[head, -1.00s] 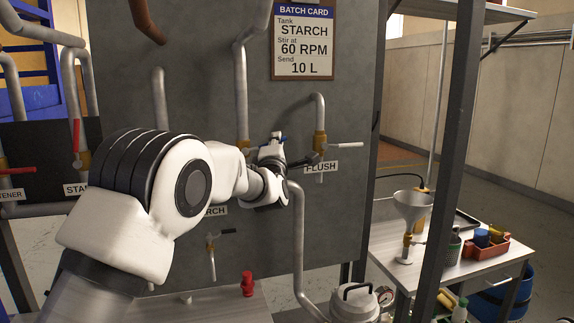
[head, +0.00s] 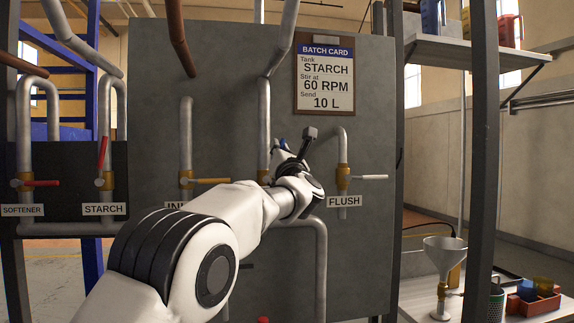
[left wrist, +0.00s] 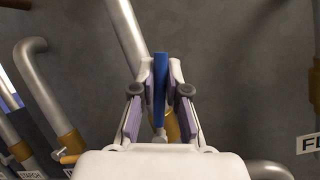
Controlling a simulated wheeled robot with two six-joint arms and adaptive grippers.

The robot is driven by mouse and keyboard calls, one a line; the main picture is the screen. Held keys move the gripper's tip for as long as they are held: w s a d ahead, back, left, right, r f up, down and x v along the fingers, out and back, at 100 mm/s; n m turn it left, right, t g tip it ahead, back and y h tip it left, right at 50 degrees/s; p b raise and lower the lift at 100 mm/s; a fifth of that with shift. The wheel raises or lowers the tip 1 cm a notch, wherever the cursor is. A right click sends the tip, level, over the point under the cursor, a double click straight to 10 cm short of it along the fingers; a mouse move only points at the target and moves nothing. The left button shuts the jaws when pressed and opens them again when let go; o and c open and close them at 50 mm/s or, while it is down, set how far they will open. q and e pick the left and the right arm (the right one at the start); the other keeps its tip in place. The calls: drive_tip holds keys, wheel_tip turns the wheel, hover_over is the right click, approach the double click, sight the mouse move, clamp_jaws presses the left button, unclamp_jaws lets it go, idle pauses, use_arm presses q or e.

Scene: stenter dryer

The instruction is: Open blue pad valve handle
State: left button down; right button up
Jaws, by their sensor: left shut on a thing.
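The blue valve handle (left wrist: 160,88) stands upright between the two fingers of my left gripper (left wrist: 160,75) in the left wrist view. The fingers are shut on it from both sides. Behind it are the brass valve body (left wrist: 173,128) and a grey pipe. In the head view only a small blue end of the handle (head: 283,144) shows beside my left gripper (head: 287,150). My wrist hides much of this valve and its label there. My right gripper is not in view.
A FLUSH valve with a white handle (head: 370,177) is close to the right. A yellow-handled valve (head: 210,181) is to the left, with red-handled STARCH (head: 103,152) and SOFTENER (head: 42,183) valves farther left. A dark post (head: 481,160) stands at right.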

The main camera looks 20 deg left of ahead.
use_arm(q)
drive_tip(key=shift+s+a+r+n+g+y+b, duration=0.35)
drive_tip(key=shift+a+n+y, duration=0.1)
drive_tip(key=shift+n, duration=0.5)
drive_tip(key=shift+s+a+r+n+g+y+b, duration=0.2)
drive_tip(key=shift+a+n+g+y, duration=0.2)
drive_tip(key=shift+n, duration=0.55)
drive_tip(key=shift+d, duration=0.1)
drive_tip(key=c, duration=1.2)
unclamp_jaws()
drive_tip(key=shift+o, duration=0.2)
drive_tip(key=shift+w+f, duration=0.15)
drive_tip(key=shift+f, duration=0.1)
drive_tip(key=v, duration=1.1)
drive_tip(key=shift+s+d+f, duration=0.2)
drive_tip(key=shift+s+d, duration=0.05)
drive_tip(key=shift+s, duration=0.05)
